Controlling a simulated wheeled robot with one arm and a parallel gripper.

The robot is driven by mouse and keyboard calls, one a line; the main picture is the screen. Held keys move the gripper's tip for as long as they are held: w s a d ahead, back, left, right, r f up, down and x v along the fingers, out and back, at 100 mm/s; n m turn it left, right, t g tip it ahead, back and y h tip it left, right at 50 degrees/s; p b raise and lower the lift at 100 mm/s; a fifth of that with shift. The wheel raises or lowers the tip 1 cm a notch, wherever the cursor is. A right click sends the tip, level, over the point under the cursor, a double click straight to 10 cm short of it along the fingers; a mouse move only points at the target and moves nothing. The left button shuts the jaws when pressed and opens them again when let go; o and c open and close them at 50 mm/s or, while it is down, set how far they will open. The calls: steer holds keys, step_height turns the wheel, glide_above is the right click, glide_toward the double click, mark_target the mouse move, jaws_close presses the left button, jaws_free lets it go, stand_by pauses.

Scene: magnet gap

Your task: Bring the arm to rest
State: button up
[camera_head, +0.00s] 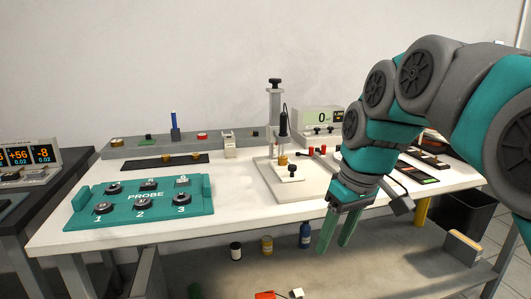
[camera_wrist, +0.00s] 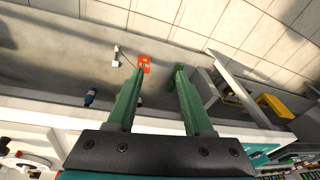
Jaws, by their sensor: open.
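My gripper (camera_head: 338,230) hangs at the front edge of the white bench (camera_head: 235,188), its green fingers pointing down, apart and with nothing between them. In the wrist view my gripper (camera_wrist: 155,88) also shows open and empty, above the lower shelf. My teal and grey arm reaches in from the right in the head view and hides part of the bench's right side.
A teal probe board (camera_head: 155,213) lies on the bench's left. A stand (camera_head: 276,125) with a white base is at the middle, left of my gripper. Bottles, including a blue one (camera_head: 304,236), stand on the lower shelf. A dark bin (camera_head: 465,215) is at right.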

steer(key=s+d+f+m+g+h, duration=0.1)
steer(key=s+f+m, duration=0.1)
steer(key=s+f, duration=0.7)
steer(key=s+d+f+m+g, duration=0.1)
steer(key=s+f+m+g, duration=0.1)
steer(key=s+f, duration=0.7)
steer(key=s+m, duration=0.1)
steer(key=s, duration=0.4)
steer(key=shift+d+f+m+h, duration=0.15)
steer(key=shift+f+m+h, duration=0.15)
steer(key=shift+f+h, duration=0.1)
steer(key=shift+s, duration=0.1)
